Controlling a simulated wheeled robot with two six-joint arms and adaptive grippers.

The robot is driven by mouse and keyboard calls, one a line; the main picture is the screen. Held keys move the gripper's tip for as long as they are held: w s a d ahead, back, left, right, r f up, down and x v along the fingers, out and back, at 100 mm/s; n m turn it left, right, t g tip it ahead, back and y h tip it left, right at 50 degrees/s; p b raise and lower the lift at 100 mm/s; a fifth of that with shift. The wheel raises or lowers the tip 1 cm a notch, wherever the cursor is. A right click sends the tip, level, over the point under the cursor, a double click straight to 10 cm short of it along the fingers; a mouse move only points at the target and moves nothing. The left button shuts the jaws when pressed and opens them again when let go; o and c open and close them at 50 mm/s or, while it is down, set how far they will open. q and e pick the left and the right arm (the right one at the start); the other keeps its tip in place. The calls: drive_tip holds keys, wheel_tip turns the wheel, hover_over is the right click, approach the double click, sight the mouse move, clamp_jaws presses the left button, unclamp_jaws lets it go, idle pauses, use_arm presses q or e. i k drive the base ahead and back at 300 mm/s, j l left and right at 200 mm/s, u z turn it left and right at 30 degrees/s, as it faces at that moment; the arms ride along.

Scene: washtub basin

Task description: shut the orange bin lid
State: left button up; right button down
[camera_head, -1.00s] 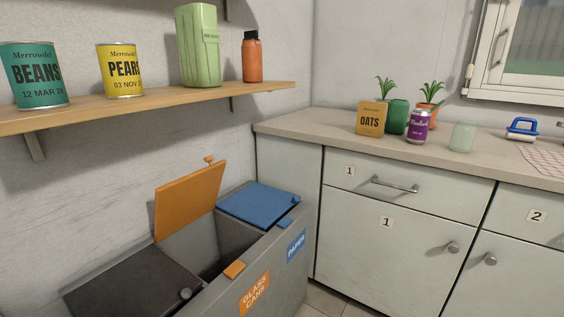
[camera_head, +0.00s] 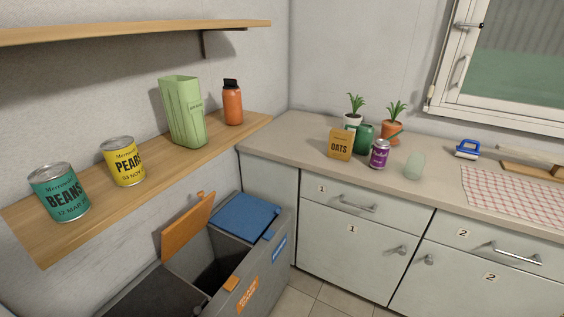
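The orange bin lid (camera_head: 187,229) stands open, tilted up against the wall side of the grey bin unit (camera_head: 262,262). A small orange knob sits at its top edge. The compartment under it is open and dark inside. An orange tab (camera_head: 231,284) and an orange label on the bin's front mark this compartment. The blue lid (camera_head: 246,217) beside it is shut, and a dark grey lid (camera_head: 160,295) on the near side lies flat, partly cut off by the frame. Neither of my grippers is in view.
A counter (camera_head: 300,150) with cabinets stands right of the bin. Tiled floor shows in front.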

sight(174, 237)
drive_tip(key=j+z, duration=0.15)
drive_tip(key=j, duration=0.4)
drive_tip(key=k+j+z, duration=0.15)
drive_tip(key=j, duration=0.35)
drive_tip(key=j+z, duration=0.15)
drive_tip(key=j, duration=0.4)
drive_tip(key=k+j+z, duration=0.1)
drive_tip(key=j, duration=0.4)
drive_tip(key=k+j+z, duration=0.15)
drive_tip(key=j, duration=0.3)
drive_tip(key=k+j+z, duration=0.15)
drive_tip(key=j, duration=0.35)
drive_tip(key=k+j+z, duration=0.15)
drive_tip(key=j, duration=0.3)
drive_tip(key=k+j+z, duration=0.15)
drive_tip(key=j, duration=0.3)
drive_tip(key=k+j+u, duration=0.1)
drive_tip(key=u, duration=0.9)
